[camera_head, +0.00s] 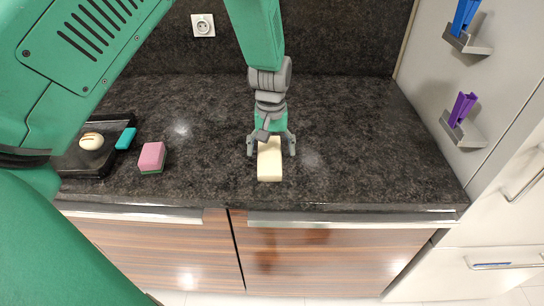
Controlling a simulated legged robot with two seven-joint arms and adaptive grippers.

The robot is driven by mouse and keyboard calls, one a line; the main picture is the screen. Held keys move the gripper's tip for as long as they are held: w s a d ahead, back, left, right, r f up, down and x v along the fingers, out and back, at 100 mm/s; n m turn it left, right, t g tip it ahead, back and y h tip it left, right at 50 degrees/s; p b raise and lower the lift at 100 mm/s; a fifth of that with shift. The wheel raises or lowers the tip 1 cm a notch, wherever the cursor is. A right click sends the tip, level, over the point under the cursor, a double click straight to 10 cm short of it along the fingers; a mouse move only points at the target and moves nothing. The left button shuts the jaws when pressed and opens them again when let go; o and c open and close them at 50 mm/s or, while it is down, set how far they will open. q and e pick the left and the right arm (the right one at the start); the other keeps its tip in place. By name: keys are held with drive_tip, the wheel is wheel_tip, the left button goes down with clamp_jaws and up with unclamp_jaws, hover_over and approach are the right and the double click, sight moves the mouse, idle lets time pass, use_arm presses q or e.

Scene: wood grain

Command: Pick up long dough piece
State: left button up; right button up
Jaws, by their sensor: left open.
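The long dough piece (269,165) is a pale cream block lying lengthwise on the dark countertop, near its front edge. My left gripper (271,149) is above its far end, pointing down. Its two grey fingers are open, one on each side of the dough, with gaps showing between fingers and dough. The far end of the dough is partly hidden under the gripper. My right gripper is not in view.
A pink and green sponge (152,156) lies on the counter to the left. Beyond it a black tray (76,163) holds a pale round item (91,141) and a teal item (126,138). A white side wall with purple (462,108) and blue clips bounds the right. The counter right of the dough is clear.

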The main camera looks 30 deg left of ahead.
sight(268, 152)
use_arm(q)
drive_tip(key=shift+w+a+f, duration=0.1)
drive_tip(key=shift+a+f, duration=0.2)
drive_tip(key=shift+f, duration=0.4)
drive_tip(key=shift+a+f, duration=0.25)
drive_tip(key=shift+f, duration=0.45)
drive_tip(key=shift+d+r, duration=0.1)
drive_tip(key=shift+d, duration=0.3)
drive_tip(key=c, duration=1.5)
drive_tip(key=shift+r, duration=0.15)
